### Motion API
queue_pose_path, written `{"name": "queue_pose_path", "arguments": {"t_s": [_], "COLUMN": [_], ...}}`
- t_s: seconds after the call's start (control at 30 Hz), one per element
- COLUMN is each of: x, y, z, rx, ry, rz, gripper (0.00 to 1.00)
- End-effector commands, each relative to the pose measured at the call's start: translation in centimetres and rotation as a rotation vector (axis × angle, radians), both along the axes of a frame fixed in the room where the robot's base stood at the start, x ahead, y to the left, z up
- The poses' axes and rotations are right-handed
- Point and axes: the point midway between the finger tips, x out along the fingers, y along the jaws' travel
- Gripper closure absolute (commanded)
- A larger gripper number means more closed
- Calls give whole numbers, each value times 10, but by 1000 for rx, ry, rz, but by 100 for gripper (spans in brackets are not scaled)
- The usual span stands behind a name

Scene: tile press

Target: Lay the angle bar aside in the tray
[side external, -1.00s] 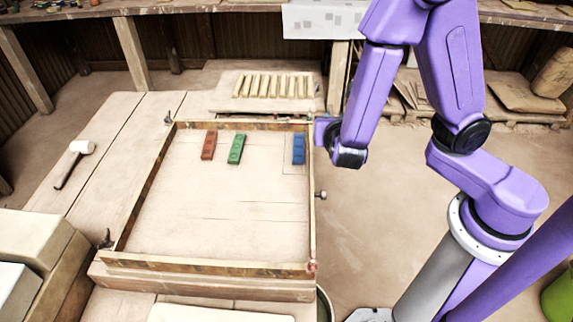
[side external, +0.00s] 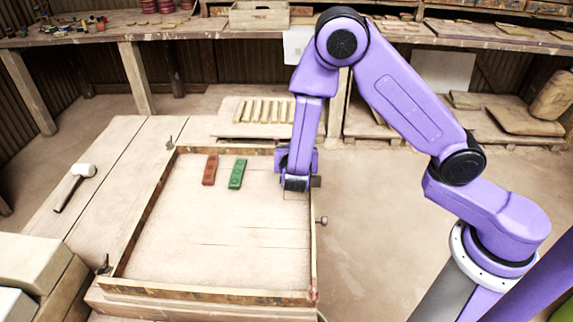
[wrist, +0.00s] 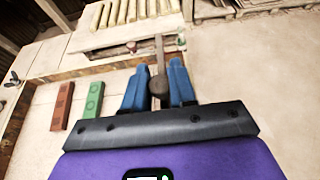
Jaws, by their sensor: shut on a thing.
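My gripper (side external: 295,184) is low at the right side of the wood-framed bed (side external: 130,240), near its far right corner. In the wrist view its two blue fingers (wrist: 158,88) are shut around a narrow grey-brown bar (wrist: 159,50) with a dark rounded end, which I take as the angle bar. In the side view a small dark piece (side external: 316,181) shows beside the fingertips. Most of the held piece is hidden there. I cannot tell whether it touches the bed. Which container is the tray is unclear; an open wooden box (side external: 258,16) stands on the back bench.
A red block (side external: 210,170) and a green block (side external: 237,174) lie in the bed, left of my gripper. A rack of pale strips (side external: 265,110) lies behind it. A mallet (side external: 74,186) lies at left. A clamp knob (side external: 321,220) juts out right. The bed's front is clear.

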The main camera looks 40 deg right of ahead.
Motion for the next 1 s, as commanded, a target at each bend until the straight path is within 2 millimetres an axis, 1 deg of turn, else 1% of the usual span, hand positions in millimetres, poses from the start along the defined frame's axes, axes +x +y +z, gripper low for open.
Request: {"name": "queue_pose_path", "arguments": {"t_s": [0.03,0.13,0.37,0.5,0.7,0.83,1.0], "x": [6,14,23,33,32,32,32], "y": [0,1,2,3,4,4,4], "z": [-7,-17,-27,-39,-60,-65,-64], "rx": [-2,-2,0,-1,-2,-1,0], "ry": [-1,-1,-2,-2,0,-2,-2], "rz": [-3,-4,-2,-4,-1,-1,-2], "gripper": [100,100,100,100,100,100,100]}}
